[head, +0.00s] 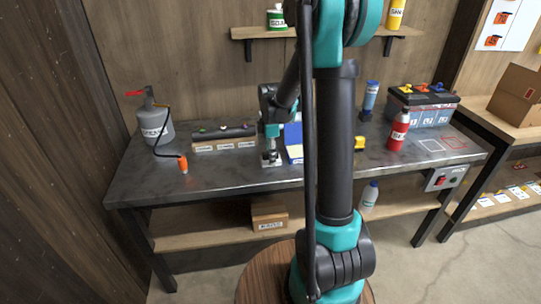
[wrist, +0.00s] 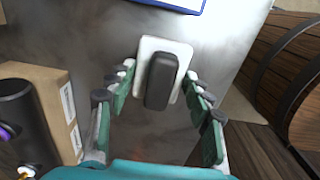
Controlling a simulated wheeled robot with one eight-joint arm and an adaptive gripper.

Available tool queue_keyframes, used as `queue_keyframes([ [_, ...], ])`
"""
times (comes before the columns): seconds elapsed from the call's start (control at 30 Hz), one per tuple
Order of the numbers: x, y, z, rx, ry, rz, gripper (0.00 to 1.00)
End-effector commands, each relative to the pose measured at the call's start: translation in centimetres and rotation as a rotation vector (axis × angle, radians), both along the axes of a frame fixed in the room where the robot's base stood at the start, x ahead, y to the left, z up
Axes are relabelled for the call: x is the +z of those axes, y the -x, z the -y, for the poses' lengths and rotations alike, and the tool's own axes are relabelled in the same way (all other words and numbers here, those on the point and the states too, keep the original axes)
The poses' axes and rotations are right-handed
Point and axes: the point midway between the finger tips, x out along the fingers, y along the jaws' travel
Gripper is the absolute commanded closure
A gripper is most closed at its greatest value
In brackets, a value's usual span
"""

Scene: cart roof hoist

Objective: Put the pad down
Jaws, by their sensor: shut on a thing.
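The pad (wrist: 148,48) is a white, rounded square plate with a dark upright handle (wrist: 160,80) in the wrist view. It sits between the fingers of my gripper (wrist: 160,88), which is shut on it. In the head view my gripper (head: 271,146) points down over the middle of the grey workbench (head: 225,178). The pad's white plate (head: 271,160) shows just below it, at or very close to the bench top. I cannot tell whether it touches the bench.
A blue-edged board (head: 292,137) stands close right of my gripper. Left are a labelled box (head: 225,146), a dark cylinder (head: 222,132) and a sprayer (head: 155,127). Right are a yellow item (head: 359,143), a red bottle (head: 398,131) and a battery (head: 430,115). The bench's front strip is clear.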

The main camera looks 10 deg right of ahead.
Motion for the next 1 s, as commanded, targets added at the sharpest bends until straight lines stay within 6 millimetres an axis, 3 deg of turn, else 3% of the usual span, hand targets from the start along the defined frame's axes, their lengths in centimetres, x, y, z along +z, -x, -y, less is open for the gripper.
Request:
queue_keyframes([
  [0.4, -0.55, 0.0, 0.0, 0.0, 0.0, 0.0, 0.81],
  [0.43, -0.5, 0.0, 0.0, 0.0, 0.0, 0.0, 0.45],
  [0.57, -0.49, 0.01, 0.0, 0.0, 0.0, 0.0, 0.29],
  [1.0, 0.34, 0.02, 0.0, 0.0, 0.0, 0.0, 0.28],
])
